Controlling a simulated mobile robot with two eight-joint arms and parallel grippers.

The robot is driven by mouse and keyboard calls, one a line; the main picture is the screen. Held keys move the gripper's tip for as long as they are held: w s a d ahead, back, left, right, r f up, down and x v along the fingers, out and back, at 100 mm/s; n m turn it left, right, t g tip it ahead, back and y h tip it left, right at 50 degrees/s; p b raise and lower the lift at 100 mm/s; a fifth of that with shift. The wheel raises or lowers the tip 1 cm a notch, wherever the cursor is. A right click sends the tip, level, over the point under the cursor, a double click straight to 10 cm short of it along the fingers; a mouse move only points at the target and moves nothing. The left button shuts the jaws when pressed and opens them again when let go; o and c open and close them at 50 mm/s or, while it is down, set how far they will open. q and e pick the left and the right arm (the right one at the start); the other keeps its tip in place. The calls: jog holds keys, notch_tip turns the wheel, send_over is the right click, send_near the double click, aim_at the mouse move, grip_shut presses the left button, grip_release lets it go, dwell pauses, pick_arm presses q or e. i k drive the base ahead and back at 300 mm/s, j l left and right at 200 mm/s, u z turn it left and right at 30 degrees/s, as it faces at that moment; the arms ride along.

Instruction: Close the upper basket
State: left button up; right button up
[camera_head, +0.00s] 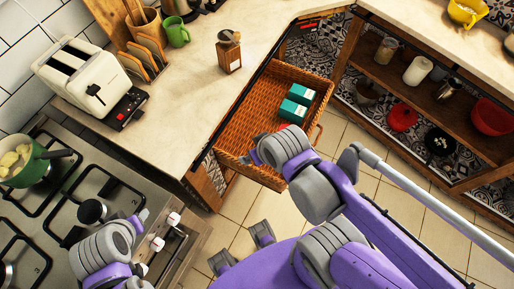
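The wicker basket (243,128) is pulled out from under the counter over the tiled floor. Two teal boxes (293,108) lie in it, with something red beside them. My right gripper (258,150) is at the basket's near end, by its front rim; the wrist hides part of it. I cannot tell whether it touches the rim or how far its fingers are apart. My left gripper (142,242) is over the front of the stove, away from the basket, with its fingers apart and nothing seen between them. Any lower basket is hidden.
The stove (75,200) with a green pot (28,163) is at left. The counter (190,85) holds a toaster (88,75) and a wooden grinder (229,52). Open shelves (400,90) with dishes stand at right. Tiled floor (345,140) is free between the basket and those shelves.

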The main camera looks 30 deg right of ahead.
aim_at(258, 114)
jog(key=k+l+z, duration=0.1)
jog(key=l+z, duration=0.4)
jog(key=l, duration=0.2)
jog(key=l+z, duration=0.45)
jog(key=l, duration=0.25)
